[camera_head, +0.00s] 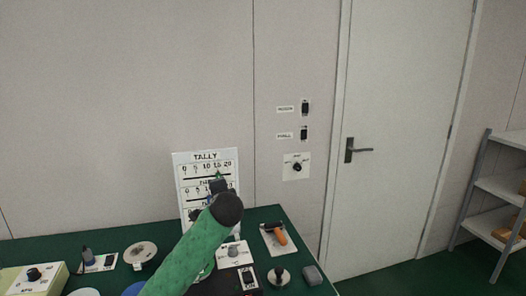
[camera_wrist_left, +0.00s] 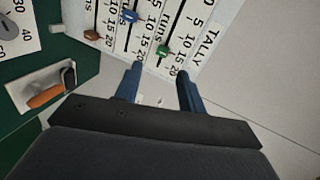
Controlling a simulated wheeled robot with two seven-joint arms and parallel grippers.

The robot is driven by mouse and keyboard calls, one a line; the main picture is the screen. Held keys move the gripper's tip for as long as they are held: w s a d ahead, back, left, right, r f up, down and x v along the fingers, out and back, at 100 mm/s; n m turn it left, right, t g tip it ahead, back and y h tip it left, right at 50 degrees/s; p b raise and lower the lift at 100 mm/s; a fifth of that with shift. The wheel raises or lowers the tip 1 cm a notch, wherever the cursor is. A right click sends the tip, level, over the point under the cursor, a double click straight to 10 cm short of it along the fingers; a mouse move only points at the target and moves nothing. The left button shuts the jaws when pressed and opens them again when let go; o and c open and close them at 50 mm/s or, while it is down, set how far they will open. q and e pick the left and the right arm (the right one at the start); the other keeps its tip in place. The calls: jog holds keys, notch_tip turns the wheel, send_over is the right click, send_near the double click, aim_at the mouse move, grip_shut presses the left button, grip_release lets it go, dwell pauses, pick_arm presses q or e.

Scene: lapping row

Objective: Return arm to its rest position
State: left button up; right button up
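My left arm comes up from the bottom of the head view, green with a dark wrist. Its gripper (camera_head: 219,184) is in front of the white TALLY board (camera_head: 206,158), partly hidden by the wrist. In the left wrist view the two blue fingers of the gripper (camera_wrist_left: 158,88) are apart with nothing between them. The board (camera_wrist_left: 208,22) lies beyond them, with a green slider knob (camera_wrist_left: 163,51), a blue one (camera_wrist_left: 129,16) and a brown one (camera_wrist_left: 92,35). The green knob appears just past the fingertips, and I see no contact. My right gripper is not in view.
The green bench (camera_head: 262,214) carries an orange-handled tool (camera_head: 279,236) on a white plate, a grey block (camera_head: 313,275), a switch box (camera_head: 249,278) and a dial box (camera_head: 35,277). Wall switches (camera_head: 305,107), a door (camera_head: 400,130) and shelves (camera_head: 500,188) stand to the right.

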pick_arm(q)
jog(key=s+f+n+g+h, duration=0.2)
jog(key=s+f+n+g, duration=0.1)
jog(key=s+f, duration=1)
jog(key=s+f+n+g+h, duration=0.1)
jog(key=s+f+n+g, duration=0.3)
jog(key=s+f, duration=0.9)
jog(key=s+a+f+n+g+h, duration=0.1)
jog(key=s+f+n+g, duration=0.3)
jog(key=s+f, duration=0.9)
jog(key=s+g+h, duration=0.1)
jog(key=s, duration=1.5)
jog(key=shift+s+f+g+h, duration=0.25)
jog(key=shift+s+g+h, duration=0.05)
jog(key=shift+s+g, duration=0.1)
dwell(0.7)
